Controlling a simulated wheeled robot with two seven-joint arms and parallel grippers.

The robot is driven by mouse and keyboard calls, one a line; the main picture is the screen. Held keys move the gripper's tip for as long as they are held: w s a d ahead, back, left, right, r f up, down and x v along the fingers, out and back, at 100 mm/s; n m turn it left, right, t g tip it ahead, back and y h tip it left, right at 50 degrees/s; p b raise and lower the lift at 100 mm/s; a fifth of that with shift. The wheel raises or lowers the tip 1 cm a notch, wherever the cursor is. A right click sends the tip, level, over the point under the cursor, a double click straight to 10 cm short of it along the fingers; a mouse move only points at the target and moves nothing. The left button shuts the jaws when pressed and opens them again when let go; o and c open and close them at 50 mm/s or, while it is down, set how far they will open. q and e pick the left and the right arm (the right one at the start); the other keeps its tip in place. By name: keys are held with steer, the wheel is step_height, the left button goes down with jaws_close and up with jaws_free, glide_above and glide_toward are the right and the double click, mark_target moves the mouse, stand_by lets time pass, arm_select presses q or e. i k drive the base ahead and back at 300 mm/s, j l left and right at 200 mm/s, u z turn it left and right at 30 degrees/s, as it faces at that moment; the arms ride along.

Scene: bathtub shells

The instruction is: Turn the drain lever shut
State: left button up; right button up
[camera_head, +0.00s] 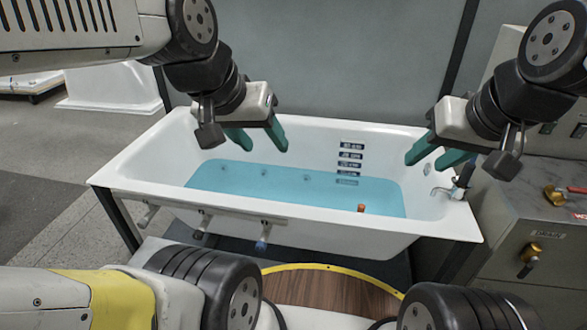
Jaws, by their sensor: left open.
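The white bathtub (140,165) holds blue water (290,185). Another brass valve (555,195) with a red lever lies on the cabinet top, cut by the right edge. My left gripper (258,138) is open and empty above the tub's left part. My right gripper (437,155) is open and empty above the tub's right end, left of both valves.
A small orange object (361,208) shows in the water. A metal tap (440,190) is at the tub's right end. The grey cabinet (500,225) stands close to that end. Dark label strips (350,155) line the tub's back wall. Another white shell (110,85) is on the floor at back left.

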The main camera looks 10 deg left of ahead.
mark_target(530, 267)
steer(key=z, duration=1.75)
